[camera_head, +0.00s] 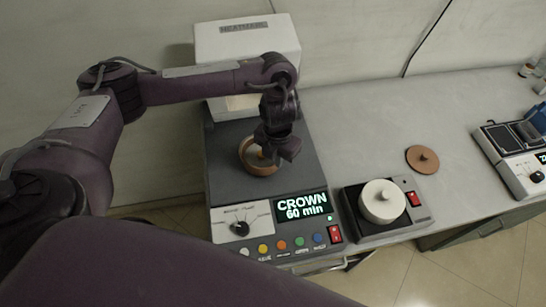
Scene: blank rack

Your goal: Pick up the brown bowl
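The brown bowl (247,161) sits on the dark top of a machine with a display reading "CROWN 60 min". My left gripper (279,157) points down from above and overlaps the bowl's right side. The gripper's fingers are dark and partly merge with each other, so whether they are apart or closed on the rim cannot be made out. The bowl's right rim is hidden behind the gripper. My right gripper is not in the view.
The machine's front panel (270,225) carries a knob and several coloured buttons. A white box (245,45) stands behind it. To the right are a small device with a white round lid (383,201), a brown disc lid (422,159) and another device (515,160). The grey counter (370,125) is clear behind them.

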